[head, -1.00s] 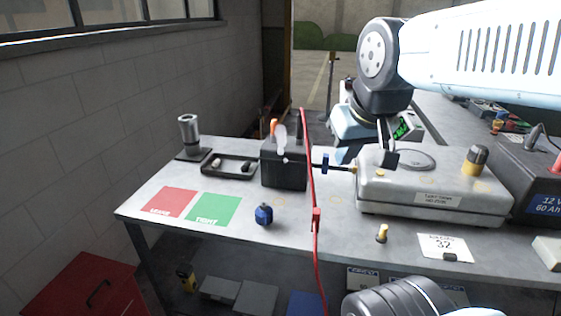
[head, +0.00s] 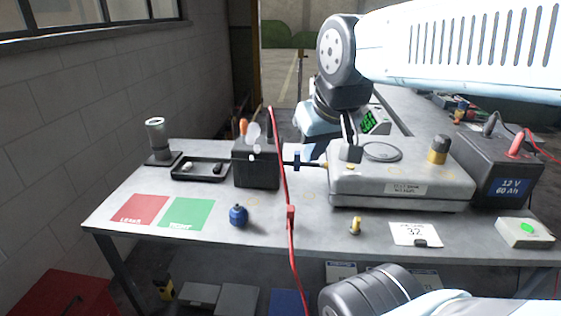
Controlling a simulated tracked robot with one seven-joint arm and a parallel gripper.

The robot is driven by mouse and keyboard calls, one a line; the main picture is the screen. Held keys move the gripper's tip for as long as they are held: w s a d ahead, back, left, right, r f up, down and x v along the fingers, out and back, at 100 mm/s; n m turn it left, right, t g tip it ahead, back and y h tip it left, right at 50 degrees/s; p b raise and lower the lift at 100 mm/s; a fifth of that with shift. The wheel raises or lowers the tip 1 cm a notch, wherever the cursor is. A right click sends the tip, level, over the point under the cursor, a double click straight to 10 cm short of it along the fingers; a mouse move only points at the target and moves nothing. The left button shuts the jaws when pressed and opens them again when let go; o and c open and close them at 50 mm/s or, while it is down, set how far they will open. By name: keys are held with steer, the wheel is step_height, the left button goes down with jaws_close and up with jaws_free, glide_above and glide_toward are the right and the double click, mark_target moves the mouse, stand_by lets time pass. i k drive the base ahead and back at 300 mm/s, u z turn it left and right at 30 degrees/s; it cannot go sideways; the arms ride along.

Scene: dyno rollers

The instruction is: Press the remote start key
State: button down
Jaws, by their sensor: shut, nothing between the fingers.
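The likely remote start key is a pale box (head: 512,236) with a lit green button (head: 527,228), near the right front of the grey bench (head: 330,236). My gripper (head: 350,154) is shut and empty. It points down above the left part of a large grey metal case (head: 430,171), far to the left of and behind the green button. A small yellow spot on the case shows just under the fingertips; I cannot tell if they touch it. Nothing covers the green button.
A black battery (head: 500,190) stands behind the pale box. A number card (head: 408,236) and a small yellow-topped peg (head: 355,226) are at the bench front. A red cable (head: 291,250) hangs over the front edge. A blue knob (head: 238,217) sits at left.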

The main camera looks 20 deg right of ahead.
mark_target(525, 226)
steer(key=u, duration=0.7)
steer(key=i, duration=0.15)
steer(key=z, duration=2.9)
steer(key=k, duration=0.9)
steer(key=z, duration=0.25)
steer(key=i, duration=0.9)
steer(key=u, duration=0.1)
